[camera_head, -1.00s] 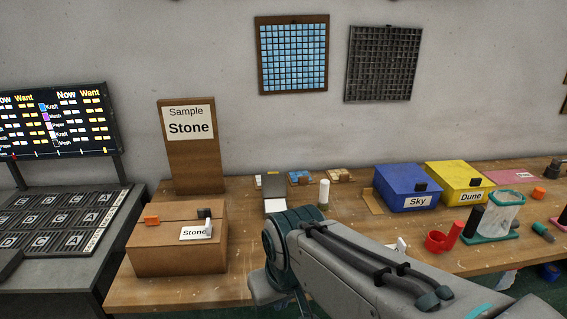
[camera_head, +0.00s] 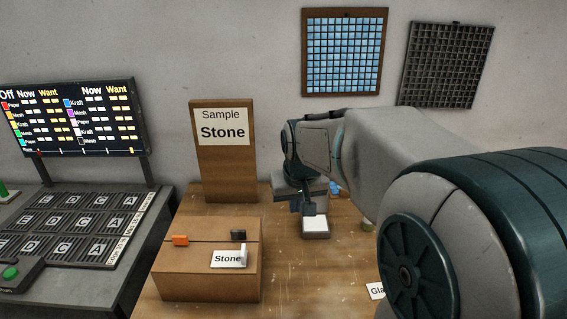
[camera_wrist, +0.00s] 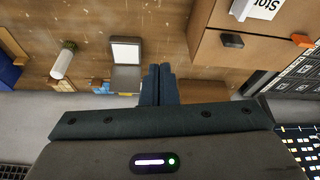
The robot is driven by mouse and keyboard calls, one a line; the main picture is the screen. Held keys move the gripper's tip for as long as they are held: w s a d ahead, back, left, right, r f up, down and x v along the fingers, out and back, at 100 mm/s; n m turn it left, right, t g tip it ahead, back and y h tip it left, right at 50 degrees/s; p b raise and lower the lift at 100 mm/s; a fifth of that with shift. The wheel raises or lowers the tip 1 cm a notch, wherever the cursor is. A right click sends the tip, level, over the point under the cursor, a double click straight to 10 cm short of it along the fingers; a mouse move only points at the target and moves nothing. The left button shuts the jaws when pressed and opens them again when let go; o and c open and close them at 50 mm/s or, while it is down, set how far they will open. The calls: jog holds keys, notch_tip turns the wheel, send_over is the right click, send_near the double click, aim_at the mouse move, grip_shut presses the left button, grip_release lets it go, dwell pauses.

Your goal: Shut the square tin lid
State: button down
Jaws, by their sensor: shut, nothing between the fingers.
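The square tin (camera_head: 315,229) stands on the wooden bench, right of the cardboard Stone box, its white inside showing. In the wrist view the white inside of the tin (camera_wrist: 126,50) is uncovered, and its grey lid (camera_wrist: 126,78) stands open at the edge nearer the wall. My gripper (camera_head: 309,211) is above and behind the tin in the head view and hides most of the lid. In the wrist view my gripper (camera_wrist: 159,68) has its fingers together and empty, just right of the lid. I cannot tell whether they touch it.
The Stone box (camera_head: 208,280) and the upright Sample Stone board (camera_head: 222,180) stand left of the tin. A white cylinder (camera_wrist: 63,62) and small blue and tan items stand on the tin's other side. The bench in front of the tin is clear.

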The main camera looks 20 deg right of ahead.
jog(key=w+d+f+p, duration=0.1)
jog(key=w+d+f, duration=0.1)
jog(key=w+d, duration=0.3)
jog(key=w+d+f+m+t+p, duration=0.1)
jog(key=w+d, duration=0.4)
jog(key=w, duration=0.7)
jog(key=w+d+f+m+h, duration=0.1)
jog(key=w+d+f, duration=0.3)
jog(key=w, duration=0.5)
jog(key=shift+w+d+t+p, duration=0.15)
jog(key=shift+w+d+p, duration=0.05)
jog(key=shift+d, duration=0.25)
jog(key=shift+w+d+t+p, duration=0.15)
jog(key=shift+d+p, duration=0.05)
jog(key=shift+d, duration=0.2)
notch_tip(320, 180, down, 8)
jog(key=p, duration=0.4)
jog(key=shift+w+r+p, duration=0.2)
jog(key=shift+w+p, duration=0.05)
jog(key=shift+p, duration=0.1)
jog(key=shift+f+b, duration=0.1)
jog(key=shift+b, duration=0.45)
jog(key=shift+s+b, duration=0.15)
jog(key=shift+b, duration=0.2)
